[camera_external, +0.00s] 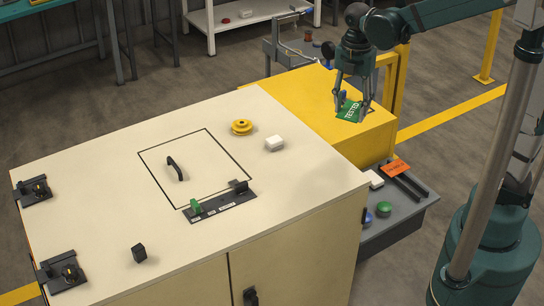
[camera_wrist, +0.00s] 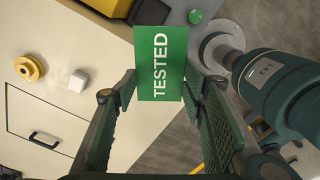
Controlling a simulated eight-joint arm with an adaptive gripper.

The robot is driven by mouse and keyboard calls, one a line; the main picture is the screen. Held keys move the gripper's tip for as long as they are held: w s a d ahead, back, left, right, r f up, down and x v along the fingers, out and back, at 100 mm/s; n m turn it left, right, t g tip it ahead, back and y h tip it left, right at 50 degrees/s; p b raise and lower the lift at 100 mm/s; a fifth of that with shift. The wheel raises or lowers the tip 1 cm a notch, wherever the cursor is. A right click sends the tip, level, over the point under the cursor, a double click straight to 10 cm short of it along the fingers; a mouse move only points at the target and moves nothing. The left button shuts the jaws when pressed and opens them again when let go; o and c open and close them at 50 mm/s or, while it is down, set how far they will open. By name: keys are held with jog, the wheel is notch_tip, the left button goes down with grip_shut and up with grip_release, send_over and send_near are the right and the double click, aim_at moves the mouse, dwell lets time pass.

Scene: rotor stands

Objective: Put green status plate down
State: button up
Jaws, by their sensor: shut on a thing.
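The green status plate (camera_external: 349,110) has white "TESTED" lettering. My gripper (camera_external: 354,98) is shut on it. In the external view the plate shows in front of the yellow box top (camera_external: 300,100). In the wrist view the plate (camera_wrist: 160,62) is upright between my two fingers (camera_wrist: 160,88), with the cream cabinet edge and the floor behind it. It appears held in the air; its exact height is hard to tell.
The cream cabinet top (camera_external: 90,190) carries a yellow knob (camera_external: 241,127), a white block (camera_external: 275,143), a black handle (camera_external: 175,168), a dark strip with a green piece (camera_external: 195,206) and a small black block (camera_external: 139,252). A grey shelf (camera_external: 400,225) holds an orange tag (camera_external: 396,168) and coloured buttons.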

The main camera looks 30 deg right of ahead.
jog(key=s+a+n+p, duration=0.2)
jog(key=s+a+p, duration=0.1)
jog(key=a, duration=0.4)
jog(key=s+a+n+p, duration=0.1)
jog(key=s+a+p, duration=0.2)
jog(key=a, duration=0.5)
send_over(320, 180)
jog(key=shift+f, duration=2.45)
jog(key=shift+f+b, duration=0.3)
jog(key=shift+f, duration=2.65)
jog(key=shift+f, duration=2.1)
jog(key=shift+f, duration=0.15)
